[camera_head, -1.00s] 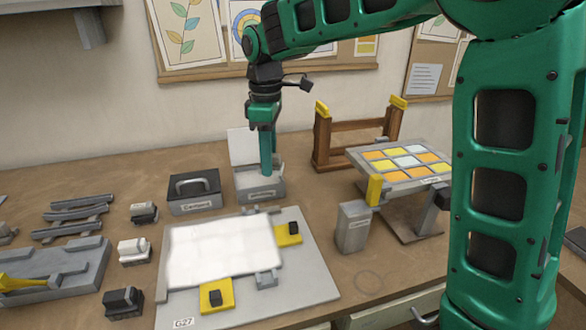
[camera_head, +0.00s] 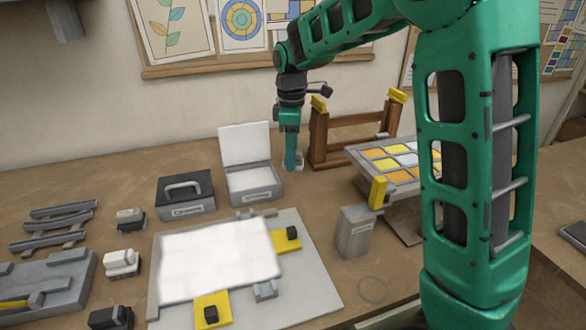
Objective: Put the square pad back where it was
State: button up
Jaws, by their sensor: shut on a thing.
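My gripper (camera_head: 292,160) points down just right of an open-lidded grey box (camera_head: 252,191) on the bench. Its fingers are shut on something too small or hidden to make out. The box is square with a pale inside, and its white lid (camera_head: 245,143) stands up at the back. I cannot tell for certain whether this is the square pad. A dark, square-topped block with a handle (camera_head: 187,204) sits left of it, with a label on its front.
A grey board (camera_head: 315,284) with a white sheet (camera_head: 218,258) and yellow blocks lies in front. A grey canister (camera_head: 355,232) stands to its right. A wooden rack (camera_head: 318,138) and a tilted panel of coloured tiles (camera_head: 388,163) are close right of my gripper. Small blocks stand at left.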

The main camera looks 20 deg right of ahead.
aim_at(295, 178)
jog(key=shift+w+d+f, duration=0.2)
jog(key=shift+d+f, duration=0.2)
jog(key=shift+d, duration=0.2)
jog(key=shift+f, duration=2)
jog(key=o, duration=1.1)
jog(key=shift+f, duration=0.1)
notch_tip(295, 178, up, 12)
jog(key=shift+r, duration=0.15)
